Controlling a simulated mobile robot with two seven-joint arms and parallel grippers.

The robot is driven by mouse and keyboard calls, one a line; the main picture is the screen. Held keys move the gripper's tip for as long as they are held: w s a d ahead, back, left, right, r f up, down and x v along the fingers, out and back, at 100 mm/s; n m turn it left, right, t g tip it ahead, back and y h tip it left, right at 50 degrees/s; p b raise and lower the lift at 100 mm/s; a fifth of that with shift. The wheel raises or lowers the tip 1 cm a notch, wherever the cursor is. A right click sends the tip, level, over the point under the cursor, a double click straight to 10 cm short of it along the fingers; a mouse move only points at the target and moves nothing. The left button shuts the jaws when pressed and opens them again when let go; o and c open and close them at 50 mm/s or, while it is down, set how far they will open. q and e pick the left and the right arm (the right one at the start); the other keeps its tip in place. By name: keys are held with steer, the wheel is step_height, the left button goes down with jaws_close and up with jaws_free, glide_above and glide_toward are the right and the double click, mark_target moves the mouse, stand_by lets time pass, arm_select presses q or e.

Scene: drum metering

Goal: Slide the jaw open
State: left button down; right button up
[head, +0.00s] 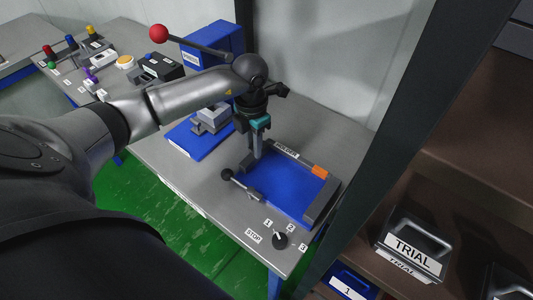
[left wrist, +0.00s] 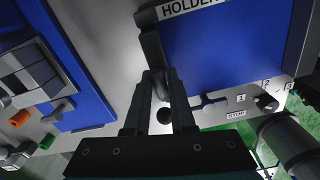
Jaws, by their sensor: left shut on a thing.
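The holder is a blue plate (head: 285,185) with dark grey rails and a HOLDER label (head: 286,150) on the table; its blue surface also shows in the left wrist view (left wrist: 230,50). A dark bar that looks like the jaw (left wrist: 151,48) stands at the holder's near-left end. My left gripper (head: 257,154) points down at that end, and its fingers (left wrist: 160,80) are shut on a grey piece by the bar, which I take to be part of the jaw. The fingers hide most of the grip. My right gripper is not in view.
A black ball-ended lever (head: 228,174) is close beside the holder. An orange block (head: 320,172) sits on the far rail. A black selector knob (head: 280,240) is at the front corner. A blue base with a grey fixture (head: 210,120) stands left. A dark post (head: 385,130) rises right.

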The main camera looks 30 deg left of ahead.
arm_select(q)
steer(key=shift+w+a+r, duration=0.1)
steer(key=shift+a, duration=0.75)
steer(key=c, duration=0.8)
jaws_free()
steer(key=shift+o, duration=0.2)
step_height(320, 180, up, 15)
steer(key=shift+p, duration=0.45)
